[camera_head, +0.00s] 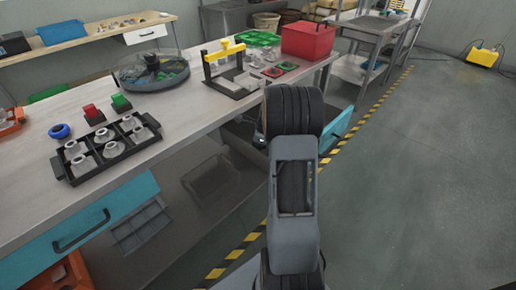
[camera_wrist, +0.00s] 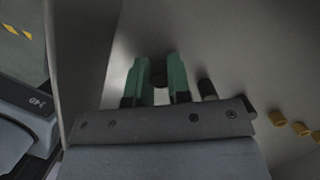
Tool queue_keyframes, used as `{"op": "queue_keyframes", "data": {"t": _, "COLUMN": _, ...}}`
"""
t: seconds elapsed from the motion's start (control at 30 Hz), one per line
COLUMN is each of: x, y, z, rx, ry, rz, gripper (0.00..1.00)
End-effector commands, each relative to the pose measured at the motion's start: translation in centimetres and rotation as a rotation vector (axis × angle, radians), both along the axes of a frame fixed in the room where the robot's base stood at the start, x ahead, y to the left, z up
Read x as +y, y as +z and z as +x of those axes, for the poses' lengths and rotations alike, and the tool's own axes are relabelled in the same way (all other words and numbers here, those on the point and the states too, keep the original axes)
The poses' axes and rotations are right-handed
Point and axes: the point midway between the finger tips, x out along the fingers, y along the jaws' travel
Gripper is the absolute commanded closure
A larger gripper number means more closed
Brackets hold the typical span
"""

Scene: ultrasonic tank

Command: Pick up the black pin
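In the wrist view, my gripper (camera_wrist: 159,75) points at a pale grey surface, with one green finger on each side. A small dark, roundish thing, which looks like a black pin (camera_wrist: 158,76), lies between the fingertips. The gap is about as wide as it, but I cannot tell whether the fingers press on it. A second dark, stubby pin (camera_wrist: 207,88) stands just right of the right finger, partly hidden by my gripper body. In the head view my arm hides the gripper, and I cannot make out the pins.
Several brass-coloured pieces (camera_wrist: 278,117) lie at the right in the wrist view. In the head view, the bench holds a black rack (camera_head: 107,150) of metal parts, a round clear tank (camera_head: 150,72), a yellow-handled frame (camera_head: 226,50) and a red box (camera_head: 308,40).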

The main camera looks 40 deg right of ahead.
Motion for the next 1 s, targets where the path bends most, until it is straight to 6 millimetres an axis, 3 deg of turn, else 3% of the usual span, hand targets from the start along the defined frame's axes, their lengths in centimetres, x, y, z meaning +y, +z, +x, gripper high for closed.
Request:
{"op": "queue_keyframes", "data": {"t": 0.17, "x": 0.0, "y": 0.0, "z": 0.0, "rx": 0.0, "ry": 0.0, "rz": 0.0, "gripper": 1.0}}
{"op": "queue_keyframes", "data": {"t": 0.57, "x": 0.0, "y": 0.5, "z": 0.0, "rx": -0.002, "ry": 0.0, "rz": -0.002, "gripper": 1.0}}
{"op": "queue_keyframes", "data": {"t": 0.8, "x": 0.0, "y": 3.4, "z": 0.0, "rx": -0.003, "ry": -0.001, "rz": -0.001, "gripper": 1.0}}
{"op": "queue_keyframes", "data": {"t": 1.0, "x": 0.8, "y": 7.1, "z": -3.0, "rx": -0.004, "ry": -0.001, "rz": -0.003, "gripper": 1.0}}
